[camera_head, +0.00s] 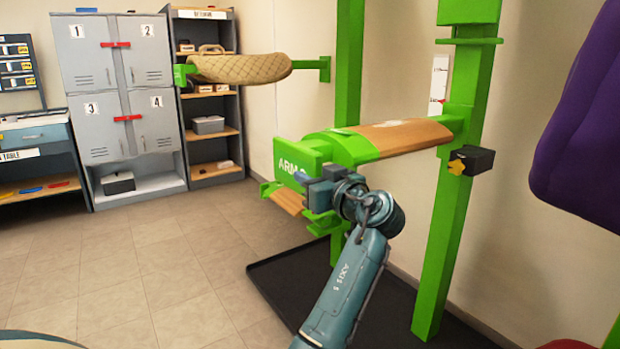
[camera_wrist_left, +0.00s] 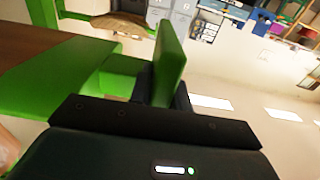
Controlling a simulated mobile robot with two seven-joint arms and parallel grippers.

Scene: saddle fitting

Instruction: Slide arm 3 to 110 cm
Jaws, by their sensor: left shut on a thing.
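A green saddle arm with wooden top slats (camera_head: 405,135) sticks out from the green upright post (camera_head: 444,230). Its green end plate reads "ARM" (camera_head: 291,167); the character after it is partly covered by my gripper. My left gripper (camera_head: 318,186) is at this outer end, shut on a thin green plate, the arm's grip tab (camera_wrist_left: 170,62), which stands between the fingers in the left wrist view. A white scale strip (camera_head: 438,85) is on the wall beside the post, its marks too small to read. My right gripper is not in view.
A black box with a yellow knob (camera_head: 472,161) is on the post below the arm. A tan quilted saddle pad (camera_head: 240,68) hangs on another green arm behind. A purple thing (camera_head: 585,130) hangs at right. A black floor tray (camera_head: 275,290) lies below. Grey lockers (camera_head: 103,100) stand at back left.

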